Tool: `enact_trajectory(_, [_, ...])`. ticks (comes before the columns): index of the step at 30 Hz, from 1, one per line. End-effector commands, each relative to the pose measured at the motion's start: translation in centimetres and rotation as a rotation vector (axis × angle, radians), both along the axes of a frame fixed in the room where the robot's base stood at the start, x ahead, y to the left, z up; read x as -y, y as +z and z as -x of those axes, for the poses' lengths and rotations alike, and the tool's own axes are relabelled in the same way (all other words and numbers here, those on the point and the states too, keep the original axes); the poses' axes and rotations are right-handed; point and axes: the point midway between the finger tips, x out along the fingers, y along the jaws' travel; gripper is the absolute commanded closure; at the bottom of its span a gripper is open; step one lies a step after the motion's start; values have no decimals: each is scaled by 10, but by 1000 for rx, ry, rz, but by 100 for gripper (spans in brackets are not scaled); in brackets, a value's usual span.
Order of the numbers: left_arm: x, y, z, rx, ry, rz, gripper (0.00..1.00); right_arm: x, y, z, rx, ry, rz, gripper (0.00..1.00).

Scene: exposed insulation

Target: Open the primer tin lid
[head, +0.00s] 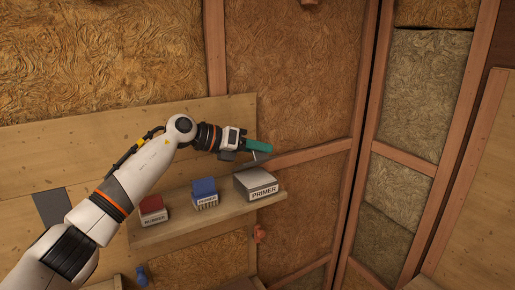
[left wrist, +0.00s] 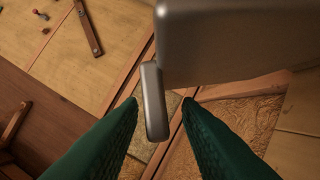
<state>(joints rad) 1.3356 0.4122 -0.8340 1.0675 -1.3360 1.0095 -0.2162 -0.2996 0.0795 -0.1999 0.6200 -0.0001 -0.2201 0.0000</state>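The primer tin (head: 256,187) is a grey box labelled PRIMER at the right end of a wooden shelf. A thin grey plate (head: 262,157) shows above it, by my gripper; it looks like the lid, tilted up, but its join to the tin is hidden. My left gripper (head: 262,147), with green fingers, is above the tin. In the left wrist view, a grey metal tab (left wrist: 155,102) stands between the open fingertips (left wrist: 160,101), with gaps on both sides. A larger grey metal slab (left wrist: 235,40) is beside it. My right gripper is out of view.
On the shelf (head: 180,229), a red box (head: 153,211) and a blue box (head: 204,192) stand left of the tin. Insulated wall panels and wooden studs rise close behind. Open space lies right of the shelf end.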

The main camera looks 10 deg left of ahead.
Motion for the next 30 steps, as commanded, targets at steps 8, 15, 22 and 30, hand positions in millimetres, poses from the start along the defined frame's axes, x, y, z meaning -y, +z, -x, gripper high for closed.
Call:
enact_trajectory(8, [-31,7,13,3,4,-1,69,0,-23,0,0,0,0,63])
enact_trajectory(15, [-76,25,33,4,5,1,69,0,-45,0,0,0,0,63])
enact_trajectory(22, [-100,37,45,3,3,1,69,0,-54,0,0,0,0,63])
enact_trajectory(30, [-105,41,48,1,2,1,69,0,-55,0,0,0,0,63])
